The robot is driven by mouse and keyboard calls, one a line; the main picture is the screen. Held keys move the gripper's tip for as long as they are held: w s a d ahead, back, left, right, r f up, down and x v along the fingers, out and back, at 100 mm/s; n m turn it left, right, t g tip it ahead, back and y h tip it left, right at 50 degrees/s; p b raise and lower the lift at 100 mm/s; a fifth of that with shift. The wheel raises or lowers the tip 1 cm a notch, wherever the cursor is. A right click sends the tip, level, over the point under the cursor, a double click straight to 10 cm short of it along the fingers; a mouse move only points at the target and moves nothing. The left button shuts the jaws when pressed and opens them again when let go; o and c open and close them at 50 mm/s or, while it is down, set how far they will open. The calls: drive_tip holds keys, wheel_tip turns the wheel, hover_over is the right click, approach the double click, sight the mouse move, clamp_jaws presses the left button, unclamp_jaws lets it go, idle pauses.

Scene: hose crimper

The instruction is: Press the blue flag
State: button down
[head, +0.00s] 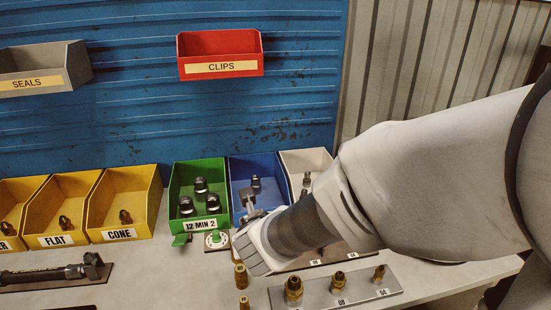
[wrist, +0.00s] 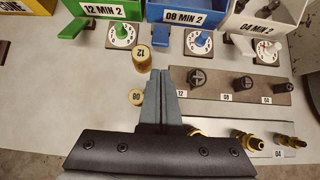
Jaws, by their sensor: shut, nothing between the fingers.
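The blue bin (wrist: 184,16), labelled 08 MIN 2, stands between the green and white bins. In the head view my gripper (head: 249,203) and arm hide the front of the blue bin (head: 238,169).
The green bin (head: 205,164) has a green flag (head: 181,239) and dial. The white bin (wrist: 232,22) has its own dial. Brass fittings (wrist: 142,58) stand close to my fingers. Racks with dark fittings (wrist: 242,83) and brass fittings (wrist: 246,141) lie to the right.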

drive_tip(key=shift+f, duration=0.1)
drive_tip(key=b+x, duration=0.4)
drive_tip(key=x, duration=0.6)
drive_tip(key=shift+r+p, duration=0.35)
drive_tip(key=shift+p, duration=0.3)
drive_tip(key=shift+r+p, duration=0.15)
drive_tip(key=shift+p, duration=0.3)
drive_tip(key=shift+w+g, duration=0.1)
drive_tip(key=shift+g, duration=0.2)
